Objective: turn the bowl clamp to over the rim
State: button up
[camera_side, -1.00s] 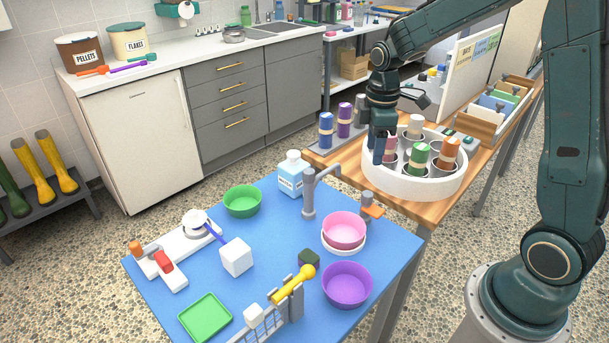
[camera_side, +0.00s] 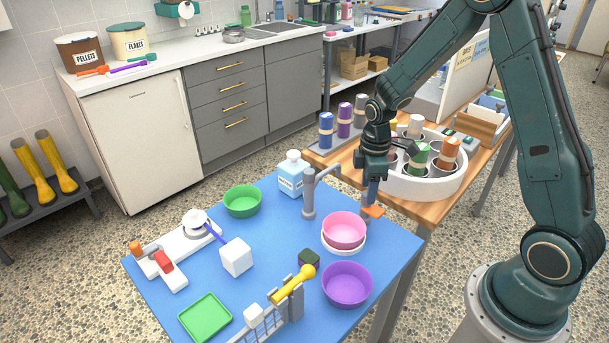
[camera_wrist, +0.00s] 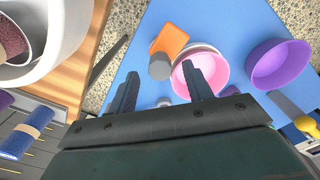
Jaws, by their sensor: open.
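The bowl clamp has an orange arm (camera_side: 374,211) and a grey knob (camera_wrist: 160,68). It stands at the back right of the blue table, beside a pink bowl (camera_side: 344,228) nested in a white bowl (camera_side: 345,247). In the wrist view the orange arm (camera_wrist: 170,41) points up past the bowls, beside the rim rather than across it. My gripper (camera_side: 371,195) points down at the clamp, and its fingers partly hide it in the side view. In the wrist view my gripper (camera_wrist: 158,78) is open and empty, with the knob between the fingertip lines.
A grey tap-like post (camera_side: 309,195) and a white bottle (camera_side: 291,174) stand left of the clamp. A purple bowl (camera_side: 346,285) is in front. The wooden table with a round white rack (camera_side: 408,188) is close behind my gripper.

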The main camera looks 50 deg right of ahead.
aim_at(371, 207)
jog(key=shift+f, duration=1.15)
jog(key=c, duration=1)
jog(key=shift+o, duration=0.2)
